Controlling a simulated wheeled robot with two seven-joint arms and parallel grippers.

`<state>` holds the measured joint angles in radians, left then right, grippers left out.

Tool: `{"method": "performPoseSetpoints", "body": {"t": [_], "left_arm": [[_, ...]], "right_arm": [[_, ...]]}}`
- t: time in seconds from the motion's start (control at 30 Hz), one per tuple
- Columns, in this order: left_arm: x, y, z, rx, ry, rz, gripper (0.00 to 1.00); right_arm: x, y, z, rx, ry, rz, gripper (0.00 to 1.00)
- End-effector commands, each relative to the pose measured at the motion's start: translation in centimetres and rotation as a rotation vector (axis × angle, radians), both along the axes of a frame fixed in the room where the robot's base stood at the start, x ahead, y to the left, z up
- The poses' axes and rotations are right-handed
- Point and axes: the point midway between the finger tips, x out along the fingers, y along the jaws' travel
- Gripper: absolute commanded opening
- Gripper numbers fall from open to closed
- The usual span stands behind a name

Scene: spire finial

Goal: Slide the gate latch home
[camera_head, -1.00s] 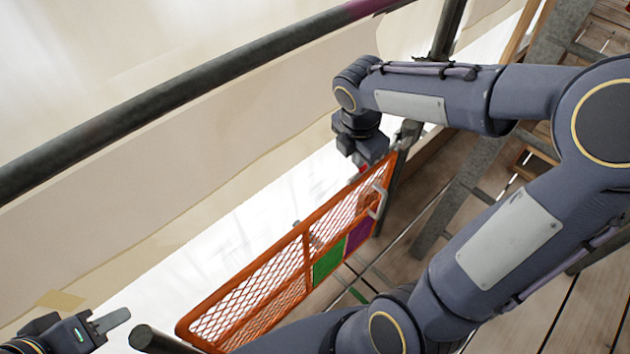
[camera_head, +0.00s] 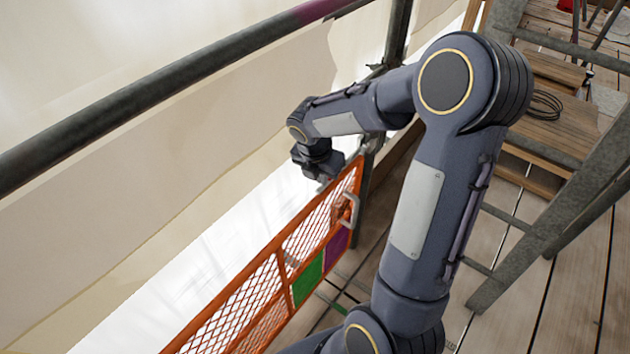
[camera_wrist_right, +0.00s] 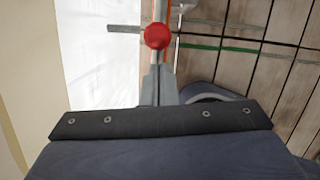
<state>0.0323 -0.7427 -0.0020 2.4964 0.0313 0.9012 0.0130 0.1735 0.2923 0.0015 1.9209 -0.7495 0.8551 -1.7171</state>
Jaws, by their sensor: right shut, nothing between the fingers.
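The orange mesh gate (camera_head: 282,262) runs from lower left to the middle of the head view, with a green and a purple panel and a pale handle (camera_head: 351,212). My right gripper (camera_head: 327,176) is over the gate's top edge near its far end. In the right wrist view its shut, empty fingers (camera_wrist_right: 158,80) point towards a red round knob (camera_wrist_right: 157,36) just beyond their tips. I cannot tell whether they touch. A thin grey bar (camera_wrist_right: 122,29) sticks out left of the knob. In the head view the knob is hidden. My left gripper is out of view.
A dark post (camera_head: 364,195) stands at the gate's far end. A dark rail (camera_head: 150,112) runs along the upper left before pale sheeting. A grey metal frame (camera_head: 540,235) stands on the plank deck (camera_head: 580,290) to the right, near a coiled black cable (camera_head: 545,105).

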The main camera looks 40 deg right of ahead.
Motion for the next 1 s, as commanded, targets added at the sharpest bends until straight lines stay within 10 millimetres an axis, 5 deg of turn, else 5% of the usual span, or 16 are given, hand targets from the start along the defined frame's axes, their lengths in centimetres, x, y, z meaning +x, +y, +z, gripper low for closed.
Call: {"method": "performPoseSetpoints", "body": {"t": [0.47,0.73,1.0], "left_arm": [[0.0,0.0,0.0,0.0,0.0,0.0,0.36],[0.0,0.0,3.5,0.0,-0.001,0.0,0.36],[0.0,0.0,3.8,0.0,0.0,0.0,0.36]], "right_arm": [[0.3,-0.8,0.1,0.001,0.0,0.0,0.0],[1.4,-4.5,0.6,0.002,0.003,-0.005,0.0],[1.8,-5.9,0.0,-0.001,-0.002,0.0,0.0]]}}
